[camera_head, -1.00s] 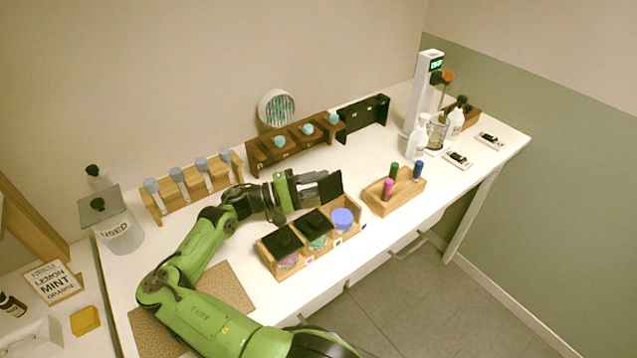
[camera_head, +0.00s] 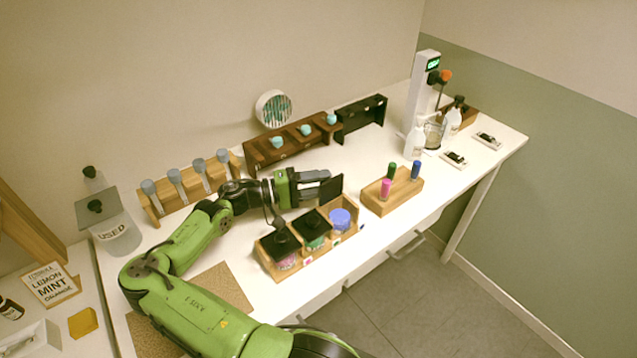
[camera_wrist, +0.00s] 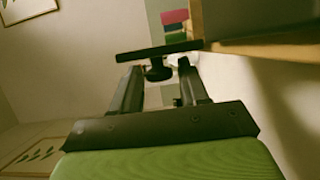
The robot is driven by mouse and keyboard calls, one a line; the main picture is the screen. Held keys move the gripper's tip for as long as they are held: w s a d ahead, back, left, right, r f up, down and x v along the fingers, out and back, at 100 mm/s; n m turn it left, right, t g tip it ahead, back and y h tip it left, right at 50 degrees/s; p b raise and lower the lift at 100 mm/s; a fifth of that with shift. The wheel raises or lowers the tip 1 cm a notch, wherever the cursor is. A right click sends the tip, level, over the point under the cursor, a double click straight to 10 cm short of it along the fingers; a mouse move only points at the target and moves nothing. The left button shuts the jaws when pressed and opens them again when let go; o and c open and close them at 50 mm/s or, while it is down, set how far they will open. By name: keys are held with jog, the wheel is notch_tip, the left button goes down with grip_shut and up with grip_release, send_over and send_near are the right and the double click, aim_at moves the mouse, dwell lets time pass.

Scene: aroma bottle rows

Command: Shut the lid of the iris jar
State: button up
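Three jars stand in a wooden rack. The jar at its right end (camera_head: 340,219) shows blue at its mouth, and its black lid (camera_head: 330,189) stands raised behind it. The other two jars have flat black lids with knobs. I cannot read which label says iris. My gripper (camera_head: 318,183) lies level behind the rack, its fingers pointing at the raised lid. In the wrist view, my gripper (camera_wrist: 158,85) has its fingers apart. The lid (camera_wrist: 160,51) appears edge-on beyond the tips, its knob (camera_wrist: 158,72) between them. Contact is unclear.
A wooden block (camera_head: 392,192) with coloured vials stands right of the jar rack (camera_head: 297,271). Vial racks (camera_head: 164,205) line the wall behind my arm.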

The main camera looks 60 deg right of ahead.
jog(key=shift+o, duration=0.8)
jog(key=v, duration=1.5)
jog(key=shift+w+a, duration=0.25)
